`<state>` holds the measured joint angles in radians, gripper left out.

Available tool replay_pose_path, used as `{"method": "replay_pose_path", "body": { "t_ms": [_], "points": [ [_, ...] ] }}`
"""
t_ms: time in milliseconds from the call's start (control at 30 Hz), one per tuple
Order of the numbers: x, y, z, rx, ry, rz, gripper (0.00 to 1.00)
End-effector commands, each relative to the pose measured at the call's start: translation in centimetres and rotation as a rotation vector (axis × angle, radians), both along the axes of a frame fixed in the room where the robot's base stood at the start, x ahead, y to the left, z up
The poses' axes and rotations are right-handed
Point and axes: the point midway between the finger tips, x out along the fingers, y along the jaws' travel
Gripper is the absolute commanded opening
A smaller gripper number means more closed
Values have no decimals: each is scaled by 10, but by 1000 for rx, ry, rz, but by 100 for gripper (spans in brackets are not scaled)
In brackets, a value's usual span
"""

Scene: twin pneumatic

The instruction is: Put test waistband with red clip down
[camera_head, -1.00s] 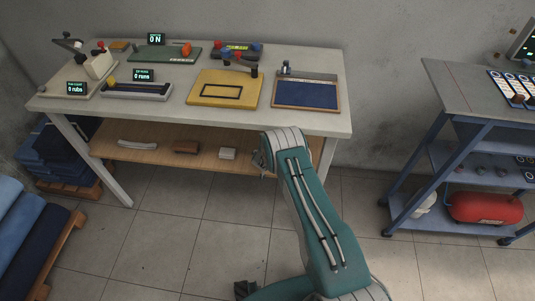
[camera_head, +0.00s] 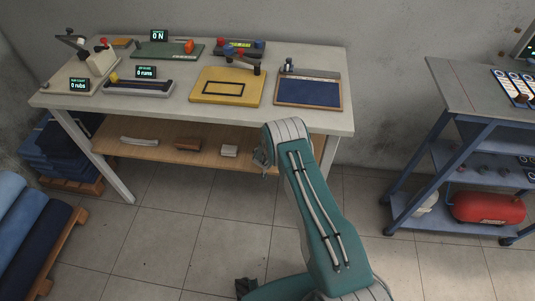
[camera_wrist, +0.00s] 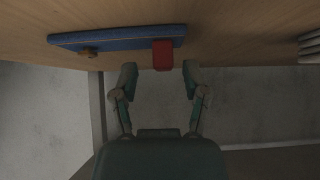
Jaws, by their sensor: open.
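The waistband is a blue strip (camera_wrist: 110,38) lying on the wooden shelf in the wrist view, with a brass-coloured button near its left end. The red clip (camera_wrist: 162,55) sits near its right end and overhangs the shelf edge in the picture. My gripper (camera_wrist: 159,78) is open, its two fingers apart just below the red clip, one to each side. Nothing is between the fingertips, and the clip appears clear of both. In the head view the waistband is not visible, and my fingers cannot be made out at the arm's end.
The lower wooden shelf (camera_head: 165,151) holds a whitish strip (camera_head: 139,141), a brown piece (camera_head: 187,144) and a pale stack (camera_head: 229,151). The tabletop (camera_head: 180,110) above carries several test fixtures. A blue cart (camera_head: 440,180) with a red tank (camera_head: 489,208) stands right. Open floor lies between.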

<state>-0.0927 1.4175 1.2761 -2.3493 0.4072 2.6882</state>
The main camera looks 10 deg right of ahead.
Motion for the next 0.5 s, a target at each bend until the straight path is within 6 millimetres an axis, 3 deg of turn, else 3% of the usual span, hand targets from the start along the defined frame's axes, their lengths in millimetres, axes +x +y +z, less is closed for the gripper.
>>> {"method": "replay_pose_path", "body": {
  "t_ms": [500],
  "points": [
    [-53, 18, 57, -1, -1, 4, 59]
  ]
}}
